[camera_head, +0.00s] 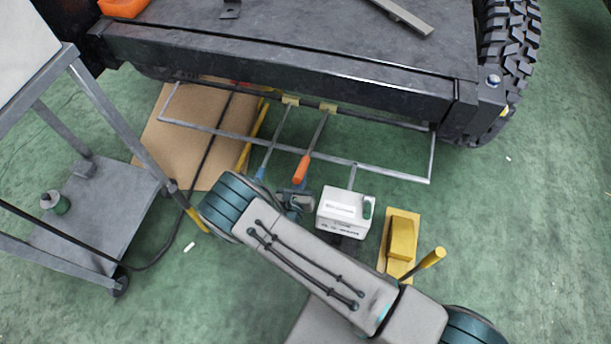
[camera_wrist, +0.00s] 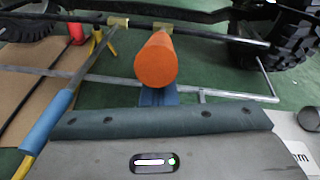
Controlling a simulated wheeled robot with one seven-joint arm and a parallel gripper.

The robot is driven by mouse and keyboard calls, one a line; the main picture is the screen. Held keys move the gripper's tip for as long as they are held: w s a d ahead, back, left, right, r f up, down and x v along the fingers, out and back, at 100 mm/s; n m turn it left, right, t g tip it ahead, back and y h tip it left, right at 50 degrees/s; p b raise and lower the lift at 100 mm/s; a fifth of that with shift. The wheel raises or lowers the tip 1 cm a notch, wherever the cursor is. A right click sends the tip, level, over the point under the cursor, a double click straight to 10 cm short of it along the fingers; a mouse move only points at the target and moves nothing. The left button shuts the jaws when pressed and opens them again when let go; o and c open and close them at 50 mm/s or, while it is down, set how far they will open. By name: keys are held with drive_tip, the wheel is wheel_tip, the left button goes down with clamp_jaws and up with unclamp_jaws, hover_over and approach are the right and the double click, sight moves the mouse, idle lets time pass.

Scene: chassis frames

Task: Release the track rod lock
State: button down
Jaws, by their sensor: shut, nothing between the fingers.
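Two levers hang from yellow clamps under the chassis's front beam. One lever has an orange handle (camera_head: 301,169), the other a blue handle (camera_head: 261,173) to its left. The yellow clamps (camera_head: 328,107) sit on a dark rod (camera_wrist: 205,33). In the wrist view the orange handle (camera_wrist: 156,61) points its round end at the camera, and the blue handle (camera_wrist: 46,122) slants at the left. My gripper (camera_head: 298,187) is just below the orange handle's end. Its fingers (camera_wrist: 158,96) are shut and empty; the handle partly hides their tips. Whether they touch it, I cannot tell.
A thin grey metal frame (camera_head: 395,175) crosses behind the handles. A white canister (camera_head: 345,210) stands right of my gripper, with a yellow block (camera_head: 401,240) beyond it. A grey cart (camera_head: 95,200) stands left, and cardboard (camera_head: 185,135) lies under the beam.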

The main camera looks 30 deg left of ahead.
drive_tip(key=shift+w+a+r, duration=0.15)
drive_tip(key=shift+w+r, duration=0.05)
drive_tip(key=shift+r, duration=0.25)
drive_tip(key=shift+w+a+r, duration=0.15)
drive_tip(key=shift+w+r, duration=0.05)
drive_tip(key=shift+r, duration=0.25)
wheel_tip(320, 180, down, 5)
drive_tip(key=s+d+b, duration=0.1)
drive_tip(key=b, duration=0.2)
drive_tip(key=f+p+v, duration=0.1)
drive_tip(key=v, duration=0.9)
drive_tip(key=shift+s+d+p, duration=0.4)
drive_tip(key=shift+s, duration=0.05)
drive_tip(key=shift+f, duration=0.1)
